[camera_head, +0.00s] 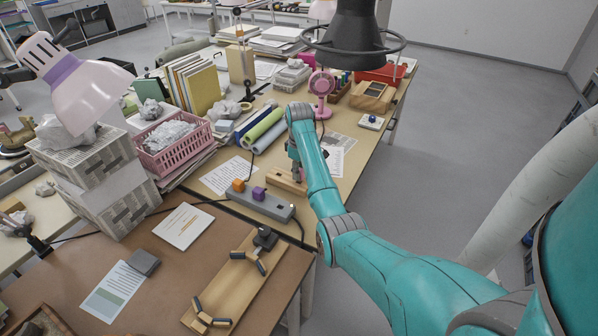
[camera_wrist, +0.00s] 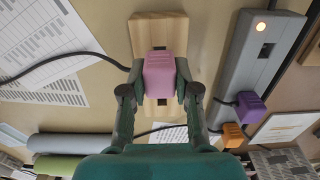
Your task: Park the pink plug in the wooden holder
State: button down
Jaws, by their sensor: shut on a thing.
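The pink plug (camera_wrist: 159,74) is between the two fingers of my gripper (camera_wrist: 160,92) in the wrist view, and the fingers are shut on its sides. The wooden holder (camera_wrist: 157,30) lies directly behind the plug in that view, with a dark slot showing just below the plug. I cannot tell whether the plug is seated in the holder or just above it. In the head view the holder (camera_head: 283,181) lies on the table under my gripper (camera_head: 298,172), and the plug is hidden by my arm.
A grey power strip (camera_head: 275,207) with an orange plug (camera_head: 238,185) and a purple plug (camera_head: 258,193) lies beside the holder. Its light glows in the wrist view. Black cables cross the table. Printed sheets (camera_head: 228,175) and rolled tubes (camera_head: 263,128) lie nearby.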

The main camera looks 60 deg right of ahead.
jog(key=shift+f, duration=0.95)
dwell(0.6)
jog(key=shift+c, duration=1.9)
grip_release()
jog(key=shift+s, duration=0.1)
